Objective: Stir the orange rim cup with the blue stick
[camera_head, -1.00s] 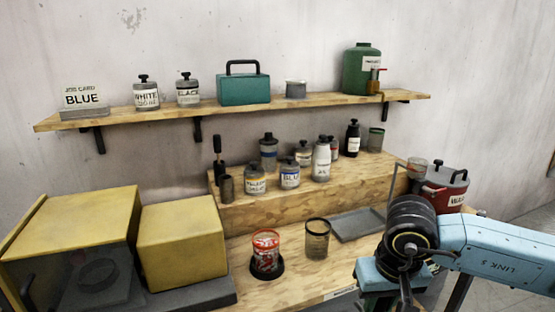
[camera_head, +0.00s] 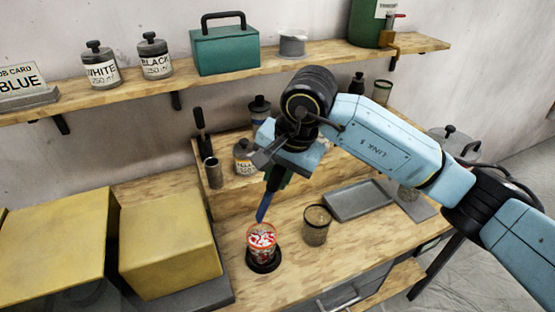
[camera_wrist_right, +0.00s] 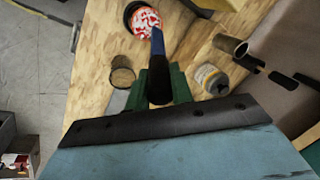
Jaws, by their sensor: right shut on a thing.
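The cup with an orange-red rim (camera_head: 261,244) stands upright on a black round base on the bench, with red and white contents inside. It also shows at the top of the wrist view (camera_wrist_right: 146,19). My right gripper (camera_head: 277,180) is above the cup, shut on the blue stick (camera_head: 265,208). The stick slants down, and its lower tip is at the cup's mouth; I cannot tell whether it is inside. In the wrist view the green fingers of the right gripper (camera_wrist_right: 160,88) hold the stick (camera_wrist_right: 157,42), which points toward the cup. My left gripper is out of view.
An empty-looking dark glass (camera_head: 316,225) stands just right of the cup. A grey tray (camera_head: 355,201) lies behind it. Yellow boxes (camera_head: 168,245) fill the left. Bottles stand on the raised step, partly hidden by my arm. A shelf (camera_head: 130,97) runs above with jars and a teal box.

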